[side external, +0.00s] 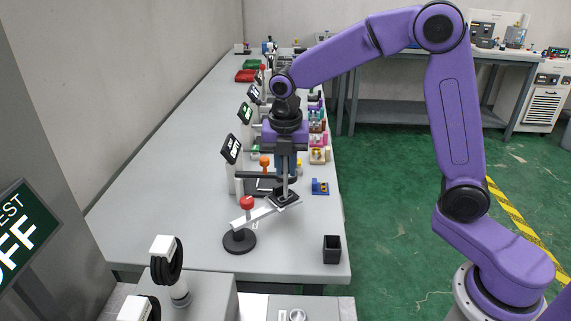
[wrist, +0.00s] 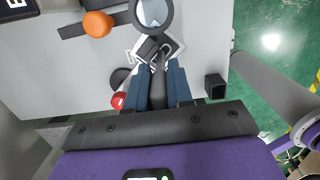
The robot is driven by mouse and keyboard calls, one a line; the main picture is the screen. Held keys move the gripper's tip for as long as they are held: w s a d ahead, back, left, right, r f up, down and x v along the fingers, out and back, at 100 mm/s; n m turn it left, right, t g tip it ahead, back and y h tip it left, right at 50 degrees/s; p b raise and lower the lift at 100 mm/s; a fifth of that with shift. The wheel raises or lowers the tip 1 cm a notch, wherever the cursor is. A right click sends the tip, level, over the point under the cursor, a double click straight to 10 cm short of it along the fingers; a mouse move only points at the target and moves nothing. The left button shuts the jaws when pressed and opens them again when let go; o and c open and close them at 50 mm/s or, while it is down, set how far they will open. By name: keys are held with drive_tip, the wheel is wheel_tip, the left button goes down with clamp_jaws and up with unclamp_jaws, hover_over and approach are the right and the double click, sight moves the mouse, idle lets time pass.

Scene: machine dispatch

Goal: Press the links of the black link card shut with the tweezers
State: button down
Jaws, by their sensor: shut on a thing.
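My gripper (side external: 284,172) points straight down over the near part of the long table. Its two dark blue fingers are shut on the grey tweezers (side external: 285,187), which also show between the fingers in the wrist view (wrist: 158,88). The tweezers' tips reach down to the black link card (side external: 284,198), touching it or just above it; I cannot tell which. The card is a small dark square on a pale plate, seen in the wrist view (wrist: 148,49) partly behind the tweezers. Its links are too small to make out.
Next to the card stands a white arm with a red knob (side external: 247,203) on a round black base (side external: 239,241). An orange knob (wrist: 97,24) and a tilted display (side external: 231,149) stand behind. A blue block (side external: 320,187) and a black open box (side external: 332,249) are at right.

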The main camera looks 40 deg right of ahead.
drive_tip(key=shift+r, duration=3.5)
drive_tip(key=shift+s, duration=0.1)
